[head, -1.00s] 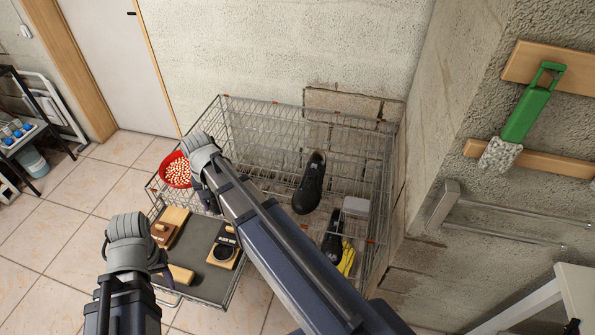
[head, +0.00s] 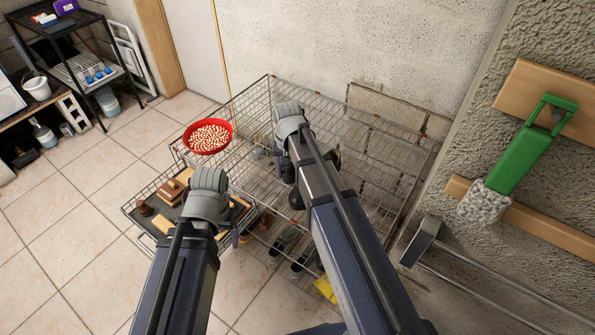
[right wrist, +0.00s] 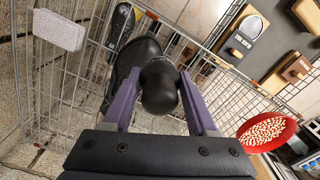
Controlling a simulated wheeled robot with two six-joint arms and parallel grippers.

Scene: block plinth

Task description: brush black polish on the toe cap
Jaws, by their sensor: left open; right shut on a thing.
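A black shoe (head: 334,161) sits in the wire basket, mostly hidden by my right arm in the head view. It shows in the right wrist view (right wrist: 120,92). My right gripper (head: 283,163) is over it, shut on a dark rounded thing (right wrist: 158,86) in front of the shoe leather; I cannot tell what kind, or whether it touches. My left gripper (head: 233,238) is open beside the tray's right end. A polish tin (right wrist: 243,37) lies on the dark tray. A brown wooden brush (head: 171,190) and other wooden pieces also lie there.
The wire basket (head: 268,78) surrounds the shoe; more dark shoes (head: 284,244) and a yellow thing (head: 325,289) are low inside. A red bowl of pale pieces (head: 208,136) is by its left corner.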

